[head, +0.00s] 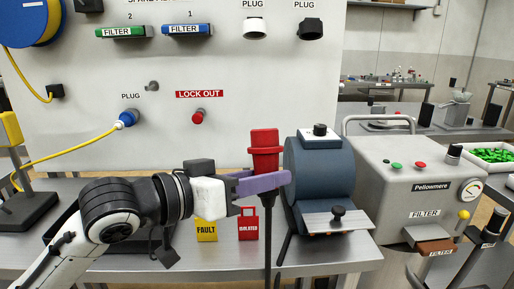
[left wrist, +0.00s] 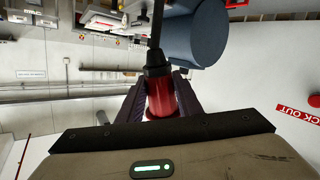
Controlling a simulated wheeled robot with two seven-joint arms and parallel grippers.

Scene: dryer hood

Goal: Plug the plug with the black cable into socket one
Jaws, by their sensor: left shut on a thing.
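A red plug (head: 264,150) with a black cable (head: 267,225) stands upright in my left gripper (head: 264,182), in front of the grey wall panel. The cable hangs straight down from it. In the left wrist view the purple fingers of my left gripper (left wrist: 160,98) close on both sides of the red plug (left wrist: 160,92). At the top of the panel are a white fitting (head: 255,29) and a black fitting (head: 311,29), each labelled PLUG. No number shows on them, so I cannot tell which is socket one. My right gripper is not in view.
A blue plug (head: 128,118) with a yellow cable sits in the panel, left of the red lock-out knob (head: 198,117). A blue-grey drum (head: 320,170) stands close right of the held plug. A grey Pellowmere box (head: 405,190) stands further right. Yellow and red tags stand below.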

